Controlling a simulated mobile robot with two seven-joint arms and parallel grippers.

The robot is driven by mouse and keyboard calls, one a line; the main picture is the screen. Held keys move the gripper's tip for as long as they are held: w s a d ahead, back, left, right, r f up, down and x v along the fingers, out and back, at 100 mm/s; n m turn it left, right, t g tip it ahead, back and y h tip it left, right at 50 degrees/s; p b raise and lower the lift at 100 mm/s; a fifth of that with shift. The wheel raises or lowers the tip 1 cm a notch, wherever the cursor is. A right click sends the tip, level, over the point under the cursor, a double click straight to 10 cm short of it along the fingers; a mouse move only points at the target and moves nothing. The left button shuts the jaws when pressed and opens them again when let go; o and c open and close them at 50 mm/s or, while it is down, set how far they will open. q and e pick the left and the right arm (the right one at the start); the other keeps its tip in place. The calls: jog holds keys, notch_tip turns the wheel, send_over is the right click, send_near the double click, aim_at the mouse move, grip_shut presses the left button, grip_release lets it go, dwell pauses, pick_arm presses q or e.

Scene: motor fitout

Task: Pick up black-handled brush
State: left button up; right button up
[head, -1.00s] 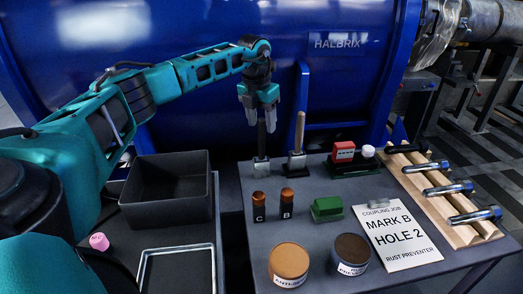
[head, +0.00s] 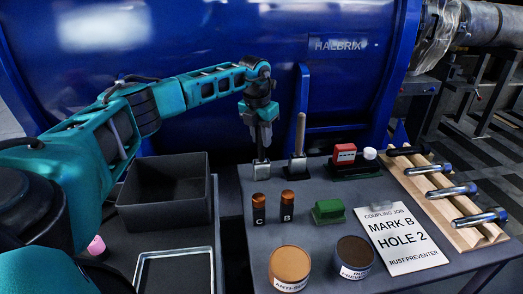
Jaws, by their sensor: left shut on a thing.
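The black-handled brush (head: 261,152) stands upright in a small metal holder (head: 261,170) at the back left of the table. My left gripper (head: 260,138) points down from above and is shut around the brush's black handle, hiding its upper part. The brush is still at its holder; I cannot tell whether it has lifted at all. A second brush with a pale wooden handle (head: 300,133) stands in a like holder just to the right. My right gripper is not in view.
In front are two small bottles marked C (head: 259,209) and B (head: 287,206), a green block (head: 328,211), and two round tins (head: 289,268). A job card (head: 398,238) and bolts on a wooden rack (head: 445,200) lie right. A black bin (head: 165,190) stands left.

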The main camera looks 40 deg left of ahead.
pick_arm(q)
grip_shut()
jog(key=shift+r, duration=0.15)
